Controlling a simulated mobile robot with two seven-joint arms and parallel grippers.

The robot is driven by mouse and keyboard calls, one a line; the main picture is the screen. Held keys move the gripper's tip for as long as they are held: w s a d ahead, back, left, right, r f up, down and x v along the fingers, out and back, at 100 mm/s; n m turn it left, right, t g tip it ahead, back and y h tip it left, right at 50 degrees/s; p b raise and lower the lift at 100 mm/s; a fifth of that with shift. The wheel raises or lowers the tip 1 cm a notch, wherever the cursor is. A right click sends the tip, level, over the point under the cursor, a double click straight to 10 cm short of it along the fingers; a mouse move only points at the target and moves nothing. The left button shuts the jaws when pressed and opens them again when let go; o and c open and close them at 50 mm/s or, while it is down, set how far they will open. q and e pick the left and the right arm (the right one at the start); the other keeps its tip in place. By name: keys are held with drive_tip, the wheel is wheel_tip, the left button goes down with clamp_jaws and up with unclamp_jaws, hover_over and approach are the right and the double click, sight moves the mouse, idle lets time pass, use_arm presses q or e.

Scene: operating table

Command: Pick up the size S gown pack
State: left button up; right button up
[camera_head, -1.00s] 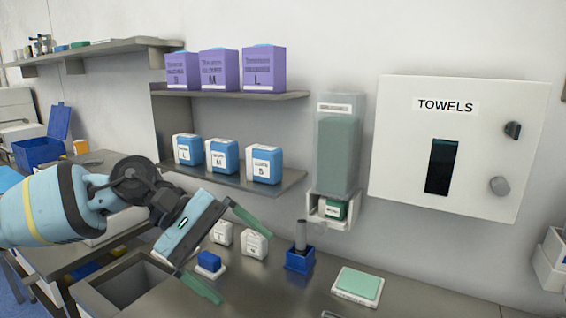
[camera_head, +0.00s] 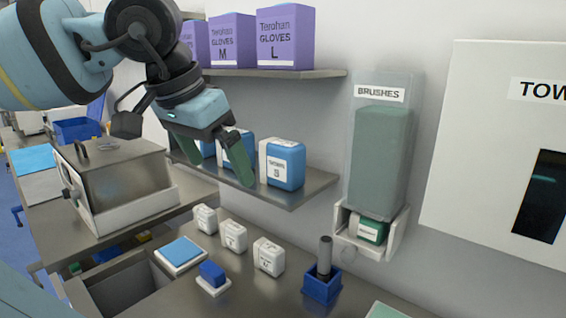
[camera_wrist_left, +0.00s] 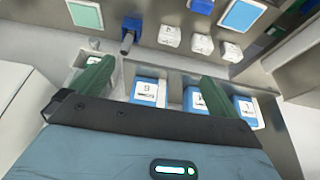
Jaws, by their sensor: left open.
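The size S gown pack (camera_head: 285,166) is a blue and white box with an S label, upright at the right of the row on the lower shelf. It also shows in the left wrist view (camera_wrist_left: 147,92), between the fingers in the picture but apart from them. My left gripper (camera_head: 217,172) is open and empty, pointing down in front of the shelf, left of the S pack. Its green fingers partly hide the other blue packs, including the middle one (camera_head: 246,140). My right gripper is not in view.
Purple glove boxes (camera_head: 286,37) stand on the upper shelf (camera_head: 325,73). The brush dispenser (camera_head: 381,150) hangs right of the lower shelf (camera_head: 318,184). Below, the table holds small white packs (camera_head: 269,257) and a blue holder (camera_head: 321,285). A metal box (camera_head: 120,185) stands left.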

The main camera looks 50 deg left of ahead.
sight(273, 156)
use_arm(q)
drive_tip(key=w, duration=0.7)
drive_tip(key=w+a, duration=0.1)
drive_tip(key=w, duration=0.2)
drive_tip(key=shift+w+a, duration=0.1)
drive_tip(key=shift+w, duration=0.25)
drive_tip(key=shift+w, duration=0.1)
drive_tip(key=shift+w+f, duration=0.2)
drive_tip(key=shift+w, duration=0.15)
drive_tip(key=shift+x, duration=2.4)
drive_tip(key=c, duration=1.1)
